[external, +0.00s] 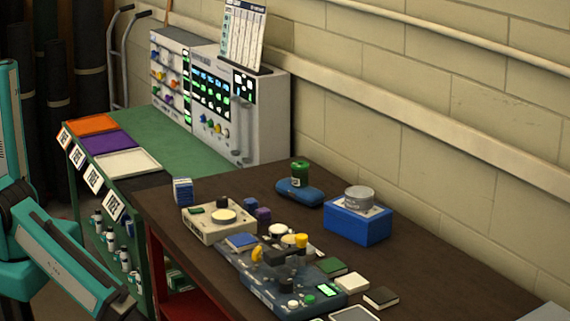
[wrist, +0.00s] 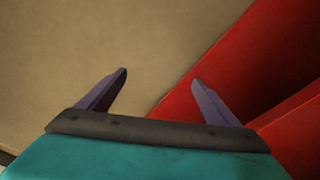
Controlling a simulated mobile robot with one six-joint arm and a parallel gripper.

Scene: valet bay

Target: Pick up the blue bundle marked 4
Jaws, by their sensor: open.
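A small blue and white stack (external: 183,191) stands on the left front edge of the brown table in the external view. It looks like a bundle, but I cannot read a 4 on it. My gripper (wrist: 160,76) is open and empty in the wrist view, its two purple fingers apart over a plain tan surface and a red one. No blue bundle shows in the wrist view. My teal arm is at the left of the external view, left of the table, and the gripper itself cannot be made out there.
The brown table (external: 416,248) holds a cream device (external: 217,219), a cluttered blue tray (external: 262,287), a blue box (external: 357,222) with a grey tin, and a blue case (external: 299,191) beneath a green jar. A green bench (external: 185,154) with coloured trays adjoins it. Red panels (wrist: 240,70) fill the wrist view's right side.

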